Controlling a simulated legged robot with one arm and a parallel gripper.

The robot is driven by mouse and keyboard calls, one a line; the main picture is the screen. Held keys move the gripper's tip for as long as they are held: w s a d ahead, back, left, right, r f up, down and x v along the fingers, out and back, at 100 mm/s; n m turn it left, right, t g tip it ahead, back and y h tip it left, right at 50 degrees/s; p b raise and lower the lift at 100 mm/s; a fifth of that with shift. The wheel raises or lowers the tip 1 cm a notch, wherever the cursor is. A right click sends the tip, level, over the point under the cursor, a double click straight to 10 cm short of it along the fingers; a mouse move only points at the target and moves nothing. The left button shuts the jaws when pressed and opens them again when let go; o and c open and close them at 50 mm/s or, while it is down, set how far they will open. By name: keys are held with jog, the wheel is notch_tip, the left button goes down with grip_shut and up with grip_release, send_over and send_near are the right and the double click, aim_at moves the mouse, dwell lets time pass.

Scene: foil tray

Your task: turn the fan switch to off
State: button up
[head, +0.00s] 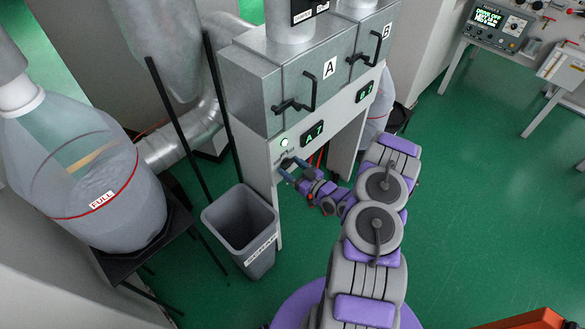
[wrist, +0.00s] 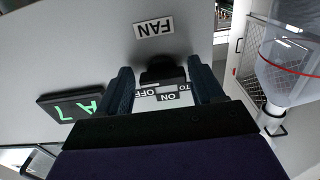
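The fan switch (wrist: 163,72) is a dark knob on the pale panel, under a FAN label (wrist: 153,28) that appears upside down in the wrist view. An OFF label (wrist: 146,93) and an ON label (wrist: 168,97) sit beside it. Which label the knob points to is not clear. My gripper (wrist: 165,84) has its two blue-grey fingers apart, one on each side of the knob, with a gap visible at the left finger. In the head view my gripper (head: 287,168) is at the cabinet front, below a lit green lamp (head: 284,142), and the switch is hard to make out.
Lit displays (head: 313,133) sit on the cabinet (head: 262,150), with handled doors above. A grey scrap bin (head: 268,250) stands close below my gripper. A bag marked FULL (head: 130,215) is at left. Green floor is free at right.

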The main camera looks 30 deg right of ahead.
jog(key=shift+a, duration=0.1)
jog(key=c, duration=0.7)
jog(key=shift+c, duration=0.2)
jog(key=shift+r+n+p, duration=0.15)
jog(key=shift+n+p, duration=0.15)
jog(key=shift+p, duration=0.25)
jog(key=n+p, duration=0.2)
jog(key=p, duration=0.2)
jog(key=shift+r+n, duration=0.15)
jog(key=shift+n, duration=0.15)
jog(key=n+p, duration=0.3)
jog(key=p, duration=0.1)
jog(key=n+p, duration=0.2)
jog(key=p, duration=0.2)
jog(key=shift+d+n, duration=0.2)
jog(key=shift+n, duration=0.2)
jog(key=shift+f, duration=0.25)
jog(key=o, duration=1)
